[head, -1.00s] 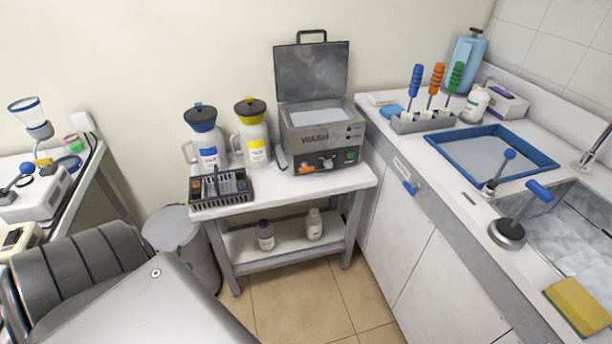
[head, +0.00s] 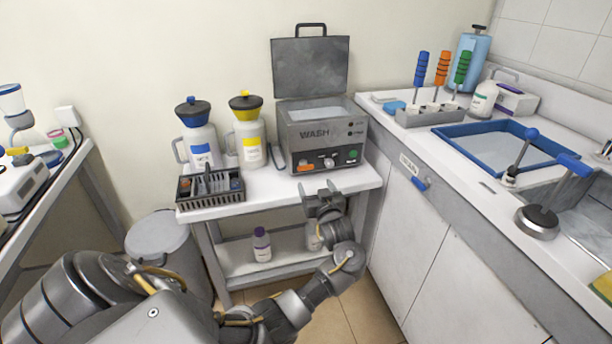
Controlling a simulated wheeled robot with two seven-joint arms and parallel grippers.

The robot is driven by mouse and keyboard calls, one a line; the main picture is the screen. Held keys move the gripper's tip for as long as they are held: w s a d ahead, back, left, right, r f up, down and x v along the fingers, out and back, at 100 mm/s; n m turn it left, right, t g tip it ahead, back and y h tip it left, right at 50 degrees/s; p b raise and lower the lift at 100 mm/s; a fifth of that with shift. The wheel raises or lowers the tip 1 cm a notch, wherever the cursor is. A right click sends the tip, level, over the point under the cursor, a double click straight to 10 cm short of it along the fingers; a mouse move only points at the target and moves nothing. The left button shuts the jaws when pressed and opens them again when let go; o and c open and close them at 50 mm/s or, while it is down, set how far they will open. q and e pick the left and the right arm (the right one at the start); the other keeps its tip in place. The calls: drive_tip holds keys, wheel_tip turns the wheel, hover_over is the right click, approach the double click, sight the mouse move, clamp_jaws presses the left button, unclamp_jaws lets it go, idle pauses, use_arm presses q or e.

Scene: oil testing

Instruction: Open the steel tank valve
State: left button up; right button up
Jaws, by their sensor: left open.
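The steel tank (head: 306,133), marked WASH, stands on the white side table with its lid (head: 312,68) raised. On its lower front are an orange valve handle (head: 305,168), a round knob (head: 329,162) and a green button (head: 353,154). The orange handle looks roughly level, but its exact angle is too small to tell. My left gripper (head: 322,197) is open and empty, its fingers pointing up towards the tank front. It is just below the tank in the picture, apart from the handle. My right gripper is out of view.
Left of the tank stand a yellow-lidded jug (head: 250,130), a blue-lidded jug (head: 199,143) and a black rack (head: 211,188). A purple-capped bottle (head: 262,245) is on the lower shelf. A grey bin (head: 163,239) stands left; the counter (head: 480,180) bounds the right.

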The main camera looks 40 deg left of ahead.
sight(306, 168)
use_arm(q)
drive_tip(key=x, duration=0.7)
drive_tip(key=b+x, duration=0.1)
drive_tip(key=x, duration=0.2)
drive_tip(key=shift+a+r, duration=0.35)
drive_tip(key=shift+r, duration=0.05)
drive_tip(key=shift+w+a, duration=0.1)
drive_tip(key=shift+a, duration=0.1)
drive_tip(key=c, duration=1)
drive_tip(key=shift+n, duration=0.3)
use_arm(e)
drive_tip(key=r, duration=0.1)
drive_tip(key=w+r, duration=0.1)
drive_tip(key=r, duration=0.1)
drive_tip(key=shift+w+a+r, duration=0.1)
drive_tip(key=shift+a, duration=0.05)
